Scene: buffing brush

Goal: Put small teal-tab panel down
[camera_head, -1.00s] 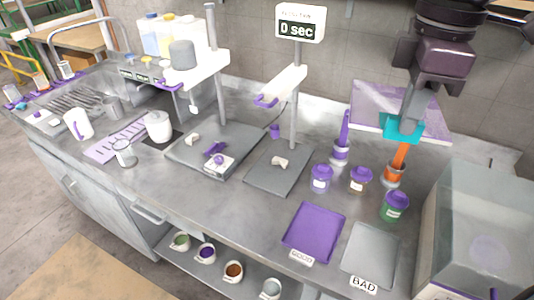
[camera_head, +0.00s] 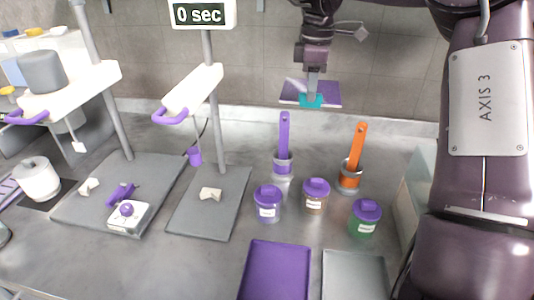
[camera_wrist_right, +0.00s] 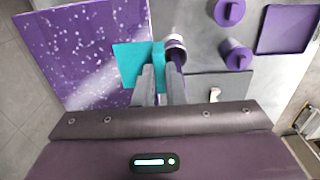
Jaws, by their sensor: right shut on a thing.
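The small panel (camera_head: 294,90) is a flat purple speckled sheet with a teal tab (camera_head: 312,102) on its near edge. My right gripper (camera_head: 313,92) is shut on the teal tab and holds the panel in the air, above the back of the counter near the wall. In the right wrist view the panel (camera_wrist_right: 85,50) fills the upper left, and the fingers (camera_wrist_right: 160,75) close on its teal tab (camera_wrist_right: 127,63). My left gripper is not in view.
A purple brush (camera_head: 283,140) and an orange brush (camera_head: 357,150) stand in holders below the panel. Several purple-lidded jars (camera_head: 316,190) stand in front of them. A purple tray (camera_head: 275,275) and a grey tray (camera_head: 354,275) lie at the front. Two stands rise at left.

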